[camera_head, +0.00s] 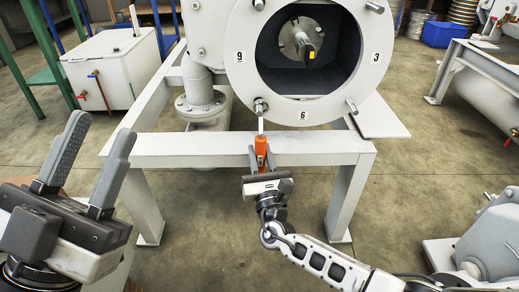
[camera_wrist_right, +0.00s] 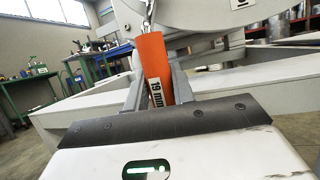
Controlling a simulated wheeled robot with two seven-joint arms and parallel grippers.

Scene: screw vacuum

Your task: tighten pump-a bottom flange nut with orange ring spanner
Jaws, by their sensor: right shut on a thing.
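The pump (camera_head: 231,85) has a round white flange with number labels and several studs around a dark opening. At the flange's lower left, a stud with a nut (camera_head: 260,104) sits between the labels 9 and 6. My right gripper (camera_head: 261,160) is shut on the orange handle of the ring spanner (camera_head: 261,147). The spanner's metal shaft points up, and its ring end is at that nut; I cannot tell whether it is seated. In the right wrist view the orange handle (camera_wrist_right: 153,62) reads "19 mm" between the fingers. My left gripper (camera_head: 92,165) is open and empty at the left.
A white frame beam (camera_head: 200,150) runs under the pump, just behind my right gripper. A white box (camera_head: 113,70) stands back left beside a green frame (camera_head: 45,60). Grey machinery (camera_head: 490,235) stands at right. Floor (camera_head: 405,180) between is clear.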

